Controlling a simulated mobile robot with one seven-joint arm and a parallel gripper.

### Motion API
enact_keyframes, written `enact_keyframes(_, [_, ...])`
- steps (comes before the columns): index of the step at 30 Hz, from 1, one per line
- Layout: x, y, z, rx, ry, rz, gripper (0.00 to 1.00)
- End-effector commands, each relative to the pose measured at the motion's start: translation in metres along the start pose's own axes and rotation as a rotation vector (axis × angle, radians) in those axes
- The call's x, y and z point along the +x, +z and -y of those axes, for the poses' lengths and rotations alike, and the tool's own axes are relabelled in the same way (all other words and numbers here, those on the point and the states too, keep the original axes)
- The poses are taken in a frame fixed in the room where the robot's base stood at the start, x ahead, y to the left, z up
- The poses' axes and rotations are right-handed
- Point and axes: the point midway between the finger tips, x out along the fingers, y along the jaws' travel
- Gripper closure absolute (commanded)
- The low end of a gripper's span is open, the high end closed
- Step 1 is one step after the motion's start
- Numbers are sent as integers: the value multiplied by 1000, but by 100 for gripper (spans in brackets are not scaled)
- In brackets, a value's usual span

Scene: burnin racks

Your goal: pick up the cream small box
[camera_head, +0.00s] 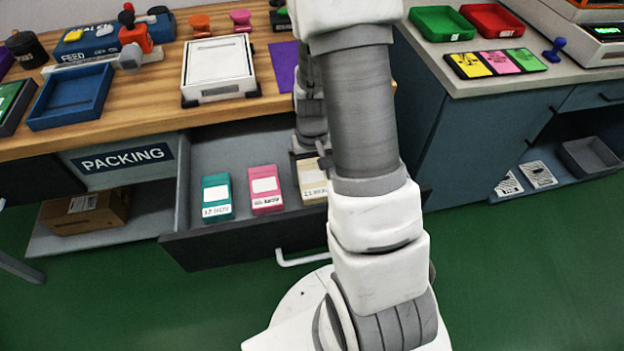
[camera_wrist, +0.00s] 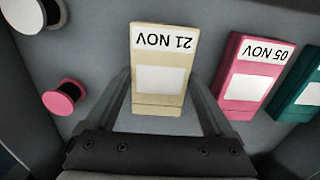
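The cream small box (camera_wrist: 160,78) lies in the open drawer, with a white label reading "21 NOV" in the wrist view. In the head view the cream box (camera_head: 311,180) is partly hidden behind my arm. My gripper (camera_wrist: 167,84) is open, with one finger on either side of the box's near end. Gaps show between the fingers and the box. I cannot tell how far the fingertips are above the drawer floor. In the head view the gripper is mostly hidden by my arm.
A pink box (camera_head: 265,189) and a teal box (camera_head: 217,196) stand beside the cream box in the drawer (camera_head: 215,158). The pink box (camera_wrist: 252,77) is close to one finger. Pink (camera_wrist: 64,97) and white spools lie left in the wrist view. The wooden worktop (camera_head: 160,115) overhangs behind.

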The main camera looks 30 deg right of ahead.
Motion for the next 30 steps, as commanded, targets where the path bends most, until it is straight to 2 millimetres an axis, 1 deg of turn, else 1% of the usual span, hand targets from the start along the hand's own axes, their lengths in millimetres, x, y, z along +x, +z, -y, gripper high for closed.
enact_keyframes(1, [0,0,0,0,0,0,32])
enact_keyframes(5, [0,0,0,0,0,0,56])
enact_keyframes(6, [0,0,0,0,0,0,63])
enact_keyframes(8, [0,0,0,0,0,0,74])
enact_keyframes(16, [-2,0,0,0,0,-1,74])
enact_keyframes(20, [-10,-1,0,0,0,-2,74])
enact_keyframes(23, [-23,-1,0,0,0,-3,74])
enact_keyframes(26, [-43,-1,1,-2,-1,-4,74])
enact_keyframes(27, [-49,-2,-3,1,0,-5,74])
enact_keyframes(29, [-54,-8,-18,6,0,-3,74])
enact_keyframes(30, [-60,-11,-27,7,1,-4,74])
